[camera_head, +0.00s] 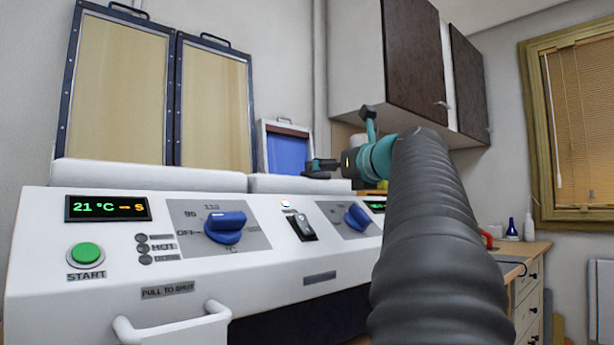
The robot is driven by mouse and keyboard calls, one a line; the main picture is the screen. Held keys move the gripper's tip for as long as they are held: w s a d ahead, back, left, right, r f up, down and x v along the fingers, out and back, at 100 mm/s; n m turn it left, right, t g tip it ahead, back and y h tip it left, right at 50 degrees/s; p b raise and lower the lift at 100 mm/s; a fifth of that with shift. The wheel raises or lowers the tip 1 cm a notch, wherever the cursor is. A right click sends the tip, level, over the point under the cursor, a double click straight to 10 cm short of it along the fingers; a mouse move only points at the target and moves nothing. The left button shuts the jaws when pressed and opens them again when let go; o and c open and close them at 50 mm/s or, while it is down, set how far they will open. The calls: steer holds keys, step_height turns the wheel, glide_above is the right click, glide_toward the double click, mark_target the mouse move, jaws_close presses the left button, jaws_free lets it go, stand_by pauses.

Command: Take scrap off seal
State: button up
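A white forming machine (290,213) fills the left and middle of the head view. Two framed tan panels, the left one (122,95) and the right one (215,110), stand upright behind its rounded white top edges. I cannot make out the seal or any scrap; the machine's upper surface is hidden behind its front. My gripper (314,168) is small and dark, points left, and appears above the machine's right part. My arm's grey sleeve covers the machine's right end. Whether the fingers are open or hold anything is too small to tell.
The front panel has a green START button (86,254), blue knobs (225,227), a rocker switch (301,226) and a white handle (172,325). A blue framed panel (288,153) stands behind. Wall cabinets (413,55) hang above my arm. A wooden counter (527,251) holds bottles at right.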

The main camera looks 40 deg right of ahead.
mark_target(316, 176)
steer(key=w, duration=0.4)
steer(key=shift+w+d+f, duration=0.1)
steer(key=shift+w+d, duration=0.05)
steer(key=c, duration=0.7)
